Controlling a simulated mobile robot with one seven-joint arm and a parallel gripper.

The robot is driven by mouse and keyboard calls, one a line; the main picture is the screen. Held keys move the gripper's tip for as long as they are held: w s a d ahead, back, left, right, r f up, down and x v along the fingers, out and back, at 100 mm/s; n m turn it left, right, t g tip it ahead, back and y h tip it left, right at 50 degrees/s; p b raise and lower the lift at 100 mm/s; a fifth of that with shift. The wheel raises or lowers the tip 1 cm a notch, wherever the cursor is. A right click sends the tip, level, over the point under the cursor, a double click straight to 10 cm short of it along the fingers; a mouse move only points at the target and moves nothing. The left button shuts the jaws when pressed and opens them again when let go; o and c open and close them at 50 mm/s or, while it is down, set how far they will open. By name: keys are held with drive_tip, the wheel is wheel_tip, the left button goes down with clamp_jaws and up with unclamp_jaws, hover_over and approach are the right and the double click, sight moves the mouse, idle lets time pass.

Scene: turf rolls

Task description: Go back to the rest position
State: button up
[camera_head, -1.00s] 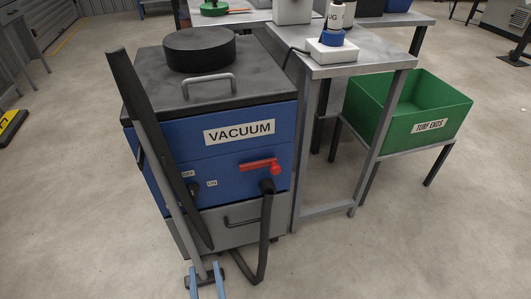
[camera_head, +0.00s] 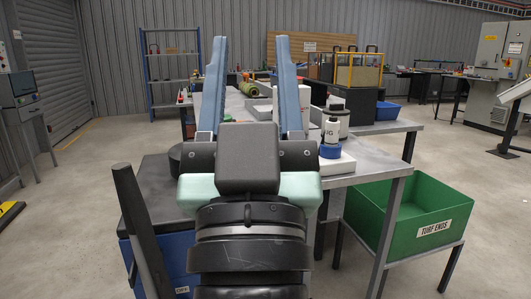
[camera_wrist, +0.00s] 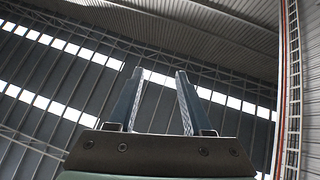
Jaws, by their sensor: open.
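My gripper (camera_head: 248,90) is raised in the middle of the head view, its two blue fingers pointing up and standing wide apart. Nothing is between them. In the wrist view the fingers (camera_wrist: 160,102) are also apart and empty, with the roof behind them. My arm hides part of the blue vacuum unit (camera_head: 178,255) and of the table behind it.
A green TURF ENDS bin (camera_head: 430,232) stands on a low stand at right. A black hose wand (camera_head: 140,228) rises at lower left.

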drive_tip(key=s+d+r+t+h, duration=0.1)
drive_tip(key=s+r, duration=0.4)
wheel_tip(320, 180, up, 30)
drive_tip(key=p, duration=3.1)
drive_tip(key=shift+w, duration=0.35)
